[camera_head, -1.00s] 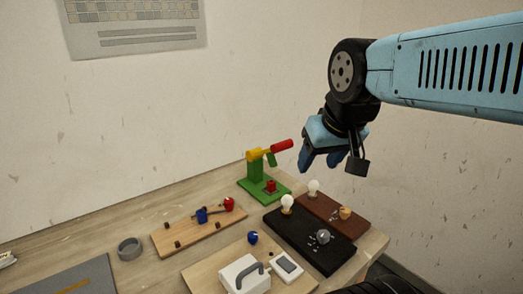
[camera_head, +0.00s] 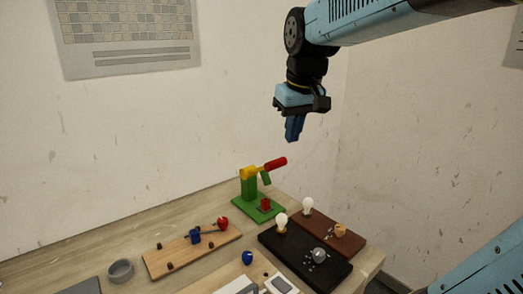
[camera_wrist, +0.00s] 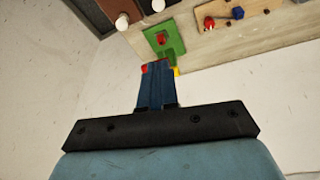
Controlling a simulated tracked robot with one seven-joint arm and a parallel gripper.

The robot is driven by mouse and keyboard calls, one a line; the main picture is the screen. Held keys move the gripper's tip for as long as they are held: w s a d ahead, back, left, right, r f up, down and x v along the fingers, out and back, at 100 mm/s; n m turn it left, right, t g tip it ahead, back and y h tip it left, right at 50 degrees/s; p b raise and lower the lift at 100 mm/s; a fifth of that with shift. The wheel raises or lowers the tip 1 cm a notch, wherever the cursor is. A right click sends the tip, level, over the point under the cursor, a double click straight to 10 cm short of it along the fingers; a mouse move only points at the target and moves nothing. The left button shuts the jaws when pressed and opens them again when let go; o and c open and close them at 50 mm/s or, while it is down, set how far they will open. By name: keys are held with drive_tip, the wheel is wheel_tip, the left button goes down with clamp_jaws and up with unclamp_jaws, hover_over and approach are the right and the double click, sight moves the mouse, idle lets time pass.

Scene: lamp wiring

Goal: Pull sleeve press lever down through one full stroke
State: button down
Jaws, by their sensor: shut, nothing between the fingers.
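The sleeve press stands at the back of the table in the head view, with a green post and base (camera_head: 249,188), a yellow pivot head (camera_head: 249,173) and a lever with a red handle (camera_head: 275,163). The lever points right and tilts up. A red block (camera_head: 265,204) sits on the press base.
A black board (camera_head: 300,262) and a brown board (camera_head: 330,232) with bulbs lie right of the press. A wooden board (camera_head: 190,250) with blue and red parts lies front left, beside a grey ring (camera_head: 120,271). The air around the lever is clear.

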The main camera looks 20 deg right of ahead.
drive_tip(key=w+r+n+g, duration=0.2)
drive_tip(key=w+n+g, duration=0.1)
drive_tip(key=w, duration=1.5)
drive_tip(key=f, duration=1)
drive_tip(key=shift+a+f, duration=0.1)
drive_tip(key=shift+a, duration=0.1)
drive_tip(key=shift+s+d+f, duration=0.35)
drive_tip(key=shift+s+f, duration=0.4)
drive_tip(key=shift+s, duration=0.05)
drive_tip(key=shift+s+d+f, duration=0.2)
drive_tip(key=shift+s+f, duration=0.25)
drive_tip(key=shift+f, duration=0.15)
